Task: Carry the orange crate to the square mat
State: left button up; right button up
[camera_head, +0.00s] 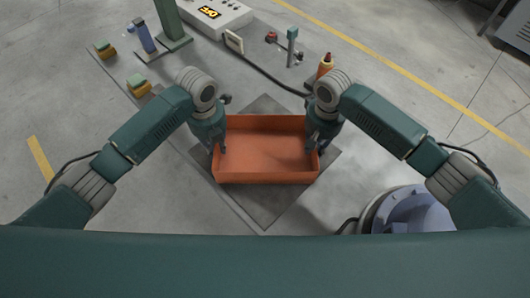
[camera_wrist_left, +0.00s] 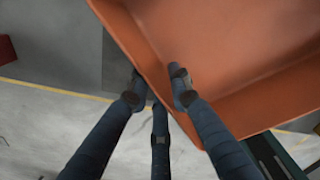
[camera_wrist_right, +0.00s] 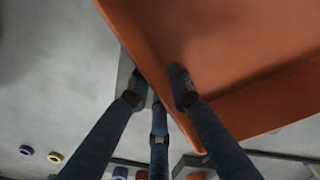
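The orange crate (camera_head: 266,178) is open-topped and empty, in the middle of the head view. A dark grey square mat (camera_head: 264,212), turned like a diamond, shows around and under it. I cannot tell whether the crate touches the mat. My left gripper (camera_head: 217,143) is on the crate's left wall and my right gripper (camera_head: 318,140) on its right wall. In the left wrist view the fingers (camera_wrist_left: 158,88) lie on both sides of the crate's wall (camera_wrist_left: 128,40). The right wrist view shows the same, with fingers (camera_wrist_right: 157,88) astride the wall (camera_wrist_right: 130,40).
Behind the crate are an orange bottle (camera_head: 325,66), a green post (camera_head: 291,46), a white control box (camera_head: 205,16) and a cable. A blue bottle (camera_head: 144,36) and small yellow-green blocks (camera_head: 138,85) are at the left. A round lavender object (camera_head: 408,212) is at front right.

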pick_arm(q)
jog(key=shift+r, duration=0.1)
pick_arm(e)
jog(key=shift+s+r, duration=0.1)
pick_arm(q)
jog(key=shift+r, duration=0.5)
notch_tip(320, 180, up, 11)
pick_arm(e)
notch_tip(320, 180, up, 12)
dwell(0.4)
dwell(0.4)
